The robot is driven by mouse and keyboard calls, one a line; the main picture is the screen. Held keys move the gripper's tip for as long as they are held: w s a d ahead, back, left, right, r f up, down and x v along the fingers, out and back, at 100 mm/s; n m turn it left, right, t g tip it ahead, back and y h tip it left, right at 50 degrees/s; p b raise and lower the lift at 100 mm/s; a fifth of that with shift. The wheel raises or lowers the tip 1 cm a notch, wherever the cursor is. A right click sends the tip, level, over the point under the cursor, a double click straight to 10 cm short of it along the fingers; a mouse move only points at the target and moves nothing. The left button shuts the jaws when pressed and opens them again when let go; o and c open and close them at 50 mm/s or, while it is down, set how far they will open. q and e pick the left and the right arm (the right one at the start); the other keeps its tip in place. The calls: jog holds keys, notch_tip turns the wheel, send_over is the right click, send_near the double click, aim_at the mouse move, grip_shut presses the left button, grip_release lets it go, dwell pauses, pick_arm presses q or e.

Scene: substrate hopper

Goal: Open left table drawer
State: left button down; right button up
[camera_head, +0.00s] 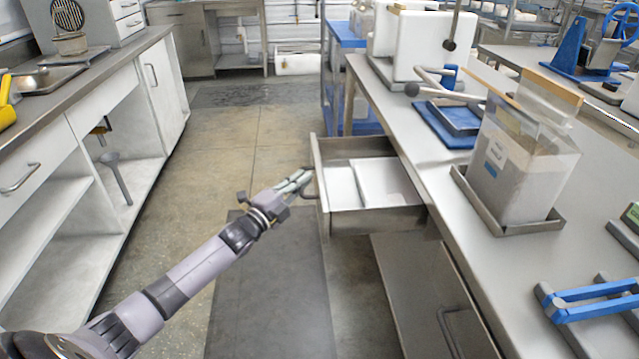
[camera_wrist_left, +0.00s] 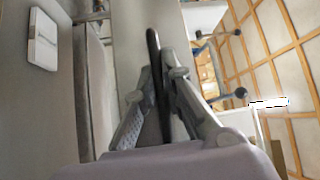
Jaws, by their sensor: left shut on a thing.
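The table drawer (camera_head: 375,222) is a grey metal box that stands pulled out from the steel table (camera_head: 420,140) on the right. White flat items (camera_head: 385,184) lie inside it. My left gripper (camera_head: 303,180) reaches in from the left and is shut on the drawer's handle (camera_head: 309,190) at the drawer's front. In the left wrist view the dark handle bar (camera_wrist_left: 158,85) runs between the two fingers (camera_wrist_left: 165,105). My right gripper is in neither view.
A clear container (camera_head: 520,165) stands in a tray on the table, beside blue-handled parts (camera_head: 595,300). A white cabinet (camera_head: 110,130) lines the left side. The floor aisle (camera_head: 230,145) between is clear. A lower cabinet with a handle (camera_head: 450,330) is below the table.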

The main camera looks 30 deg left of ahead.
pick_arm(q)
jog(key=shift+s+a+f, duration=0.1)
jog(key=shift+s+a, duration=0.55)
jog(key=shift+a, duration=0.25)
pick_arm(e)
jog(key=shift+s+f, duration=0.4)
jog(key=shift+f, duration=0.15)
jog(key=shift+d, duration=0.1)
pick_arm(q)
jog(key=c, duration=1.7)
grip_release()
jog(key=shift+s, duration=0.1)
jog(key=v, duration=1.1)
jog(key=shift+s+a, duration=0.15)
jog(key=shift+s, duration=0.25)
